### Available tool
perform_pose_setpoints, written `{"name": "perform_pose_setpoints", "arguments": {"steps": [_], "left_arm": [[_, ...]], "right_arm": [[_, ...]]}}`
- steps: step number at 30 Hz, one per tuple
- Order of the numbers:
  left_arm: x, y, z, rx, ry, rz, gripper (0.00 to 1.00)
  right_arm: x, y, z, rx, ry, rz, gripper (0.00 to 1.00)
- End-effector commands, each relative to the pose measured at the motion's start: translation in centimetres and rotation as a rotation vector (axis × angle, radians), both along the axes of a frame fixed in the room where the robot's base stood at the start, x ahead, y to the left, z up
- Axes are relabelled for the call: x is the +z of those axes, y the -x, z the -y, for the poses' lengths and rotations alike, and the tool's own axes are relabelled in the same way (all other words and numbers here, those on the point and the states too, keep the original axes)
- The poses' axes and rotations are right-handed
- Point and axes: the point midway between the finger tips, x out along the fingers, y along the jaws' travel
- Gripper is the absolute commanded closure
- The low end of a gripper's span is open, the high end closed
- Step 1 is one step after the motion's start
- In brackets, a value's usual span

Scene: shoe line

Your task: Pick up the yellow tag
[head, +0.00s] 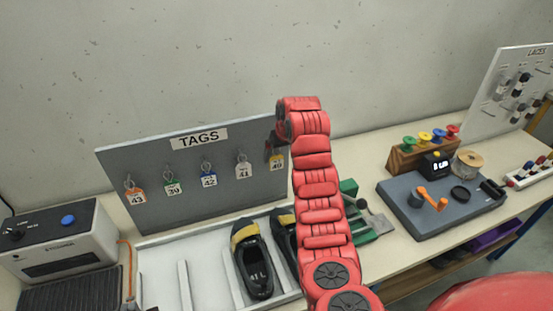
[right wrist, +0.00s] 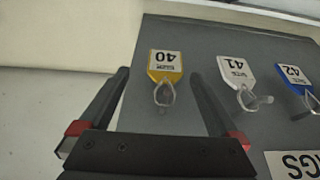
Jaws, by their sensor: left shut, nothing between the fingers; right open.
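The yellow tag (head: 278,162) hangs at the right end of the grey tag board (head: 150,165), partly behind my right gripper in the head view. In the right wrist view the yellow tag (right wrist: 165,62) shows the number 40 upside down, with a clear loop on a peg. My right gripper (head: 273,145) is open in front of the board. In the right wrist view its two fingers (right wrist: 161,76) stand on either side of the tag's loop, apart from it, with nothing held. I do not see my left gripper.
A white tag (right wrist: 235,70) and a blue tag (right wrist: 294,76) hang beside the yellow one; green and orange tags hang further left. Black shoes (head: 256,266) lie in the tray below. A grey fixture (head: 440,205) stands on the right of the bench.

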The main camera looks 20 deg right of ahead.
Motion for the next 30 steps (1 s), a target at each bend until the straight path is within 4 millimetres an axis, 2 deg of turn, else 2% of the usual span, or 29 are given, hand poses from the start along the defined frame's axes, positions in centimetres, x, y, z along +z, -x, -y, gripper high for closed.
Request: {"name": "perform_pose_setpoints", "arguments": {"steps": [2, 6, 12, 21, 30], "left_arm": [[1.5, 0.0, 0.0, 0.0, 0.0, 0.0, 1.0], [3.5, 0.0, 0.0, 0.0, 0.0, 0.001, 1.0], [4.0, 0.0, 0.0, 0.0, 0.0, 0.0, 1.0], [4.0, 0.0, 0.0, 0.0, 0.0, 0.0, 1.0], [4.0, 0.0, 0.0, 0.0, 0.0, 0.0, 1.0]], "right_arm": [[-0.3, -0.2, -0.3, 0.002, 0.0, -0.003, 0.03], [-2.5, -0.7, -0.8, 0.001, 0.0, -0.01, 0.03], [-4.2, -1.5, -0.8, 0.001, -0.002, -0.001, 0.03], [-4.5, -1.7, -0.8, 0.001, -0.001, 0.002, 0.03], [-4.5, -1.7, -0.8, 0.001, -0.001, 0.001, 0.56]]}}
